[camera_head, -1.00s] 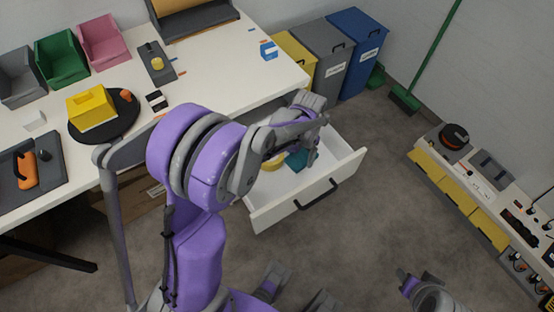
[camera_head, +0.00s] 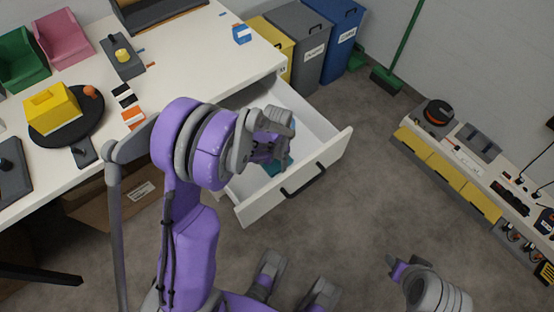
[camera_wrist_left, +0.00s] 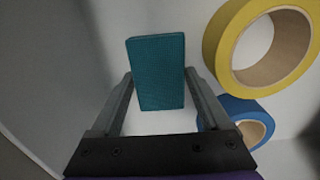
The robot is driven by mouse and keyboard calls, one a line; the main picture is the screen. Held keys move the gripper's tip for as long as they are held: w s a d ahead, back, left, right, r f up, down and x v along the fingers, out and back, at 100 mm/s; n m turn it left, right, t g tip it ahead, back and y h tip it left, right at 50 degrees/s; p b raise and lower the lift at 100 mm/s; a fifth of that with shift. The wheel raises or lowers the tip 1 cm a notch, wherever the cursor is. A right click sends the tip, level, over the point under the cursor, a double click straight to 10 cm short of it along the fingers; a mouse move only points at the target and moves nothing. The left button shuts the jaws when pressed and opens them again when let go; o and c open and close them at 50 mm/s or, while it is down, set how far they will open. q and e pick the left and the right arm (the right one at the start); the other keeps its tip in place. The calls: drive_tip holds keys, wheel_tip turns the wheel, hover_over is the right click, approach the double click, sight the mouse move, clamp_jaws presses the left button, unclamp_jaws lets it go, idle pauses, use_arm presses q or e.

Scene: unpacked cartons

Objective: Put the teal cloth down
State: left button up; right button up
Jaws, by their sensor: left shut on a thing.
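The teal cloth (camera_wrist_left: 157,70) is a folded upright block between the fingers of my left gripper (camera_wrist_left: 158,76) in the left wrist view. My left gripper (camera_head: 274,156) is shut on it, inside the open white drawer (camera_head: 296,184). In the head view only a bit of the teal cloth (camera_head: 284,164) shows below the fingers. Whether its lower edge touches the drawer floor I cannot tell. My right gripper (camera_head: 394,266) hangs empty over the floor at the lower right, too small to judge its fingers.
A yellow tape roll (camera_wrist_left: 222,48) and a blue tape roll (camera_wrist_left: 238,108) lie right of the cloth in the drawer. The drawer walls stand close around. The white table (camera_head: 190,70) is above it. Grey, blue and yellow bins (camera_head: 302,50) stand behind.

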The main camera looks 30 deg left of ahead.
use_arm(q)
drive_tip(key=shift+f, duration=0.1)
drive_tip(key=shift+f, duration=0.15)
drive_tip(key=o, duration=1.4)
drive_tip(key=shift+o, duration=0.2)
